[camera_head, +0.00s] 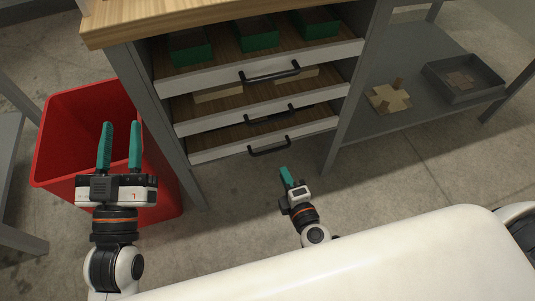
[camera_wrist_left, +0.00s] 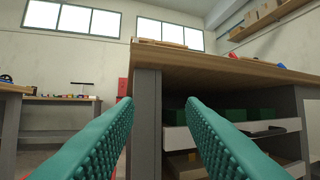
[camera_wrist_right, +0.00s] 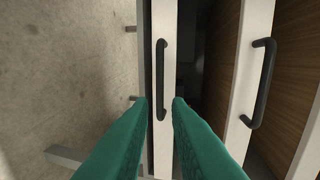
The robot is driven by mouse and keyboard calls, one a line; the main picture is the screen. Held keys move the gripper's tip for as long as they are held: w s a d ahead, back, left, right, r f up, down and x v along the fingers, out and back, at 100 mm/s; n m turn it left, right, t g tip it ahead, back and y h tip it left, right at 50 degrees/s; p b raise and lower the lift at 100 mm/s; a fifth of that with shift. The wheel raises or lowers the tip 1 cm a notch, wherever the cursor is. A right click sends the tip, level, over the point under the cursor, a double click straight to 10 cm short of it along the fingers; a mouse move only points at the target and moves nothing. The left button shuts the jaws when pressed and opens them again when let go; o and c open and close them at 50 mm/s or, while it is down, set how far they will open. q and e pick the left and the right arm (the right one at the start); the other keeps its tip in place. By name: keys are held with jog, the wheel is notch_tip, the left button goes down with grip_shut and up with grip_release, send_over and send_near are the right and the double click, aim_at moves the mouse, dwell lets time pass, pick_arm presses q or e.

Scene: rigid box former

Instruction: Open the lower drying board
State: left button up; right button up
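The lower drying board (camera_head: 235,146) is the lowest of three sliding boards in the cabinet, with a white front and a black bar handle (camera_head: 268,148). Its handle (camera_wrist_right: 161,80) stands upright in the right wrist view, ahead of and between my right fingers. My right gripper (camera_head: 286,174) is open just below and in front of this handle in the head view; I see no grip on it. My left gripper (camera_head: 121,125) is open and empty over the red bin, left of the cabinet.
The middle board (camera_head: 250,114) carries tan boxes, and the upper board (camera_head: 250,76) carries green boxes (camera_head: 190,48). The red bin (camera_head: 60,130) stands left of the cabinet. A grey tray (camera_head: 482,92) sits on the shelf at right. The floor before the cabinet is clear.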

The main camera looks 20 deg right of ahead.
aim_at(273, 149)
jog(key=x, duration=1.1)
jog(key=shift+w+d, duration=0.1)
jog(key=shift+w, duration=0.05)
grip_shut()
